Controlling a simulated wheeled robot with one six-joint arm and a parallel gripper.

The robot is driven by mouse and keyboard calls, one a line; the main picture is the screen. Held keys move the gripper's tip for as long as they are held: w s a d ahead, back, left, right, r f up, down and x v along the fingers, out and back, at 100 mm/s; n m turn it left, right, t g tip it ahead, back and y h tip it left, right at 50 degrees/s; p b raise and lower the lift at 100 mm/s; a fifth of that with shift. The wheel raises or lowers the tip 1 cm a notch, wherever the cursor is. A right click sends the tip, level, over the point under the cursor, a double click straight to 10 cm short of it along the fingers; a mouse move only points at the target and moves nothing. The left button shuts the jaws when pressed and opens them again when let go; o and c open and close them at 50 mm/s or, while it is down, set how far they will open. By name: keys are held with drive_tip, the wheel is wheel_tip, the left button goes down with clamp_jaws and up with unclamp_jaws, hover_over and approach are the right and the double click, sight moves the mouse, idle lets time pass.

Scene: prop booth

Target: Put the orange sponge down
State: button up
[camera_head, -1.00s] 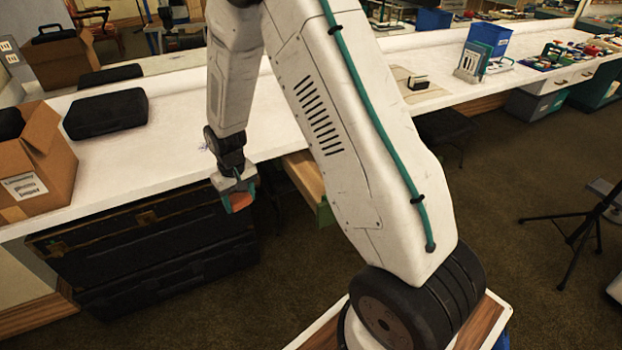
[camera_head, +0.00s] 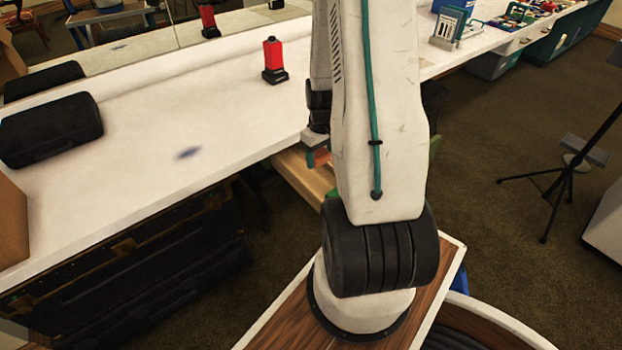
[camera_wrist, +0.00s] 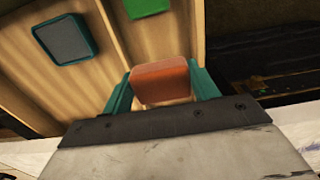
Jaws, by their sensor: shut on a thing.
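The orange sponge (camera_wrist: 161,82) is a small rounded block between the two teal fingers of my gripper (camera_wrist: 161,88) in the wrist view. The fingers are shut on it from both sides. In the head view my gripper (camera_head: 317,155) hangs just past the white counter's front edge, over an open wooden drawer (camera_head: 303,178). A bit of the sponge (camera_head: 322,158) shows there, and my arm hides the rest. In the wrist view the sponge is above the drawer floor (camera_wrist: 85,88); I cannot tell how high.
The drawer holds a teal-rimmed grey block (camera_wrist: 66,39) and a green item (camera_wrist: 147,7), with a divider between compartments. On the white counter (camera_head: 130,110) stand a red-and-black device (camera_head: 274,61) and a black case (camera_head: 50,128). A dark trunk (camera_head: 150,260) sits below the counter.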

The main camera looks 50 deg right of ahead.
hover_over(321, 185)
wheel_tip(321, 185, down, 6)
drive_tip(key=shift+w+r, duration=0.1)
drive_tip(key=shift+w, duration=0.05)
drive_tip(key=shift+f, duration=2.1)
drive_tip(key=shift+f, duration=0.25)
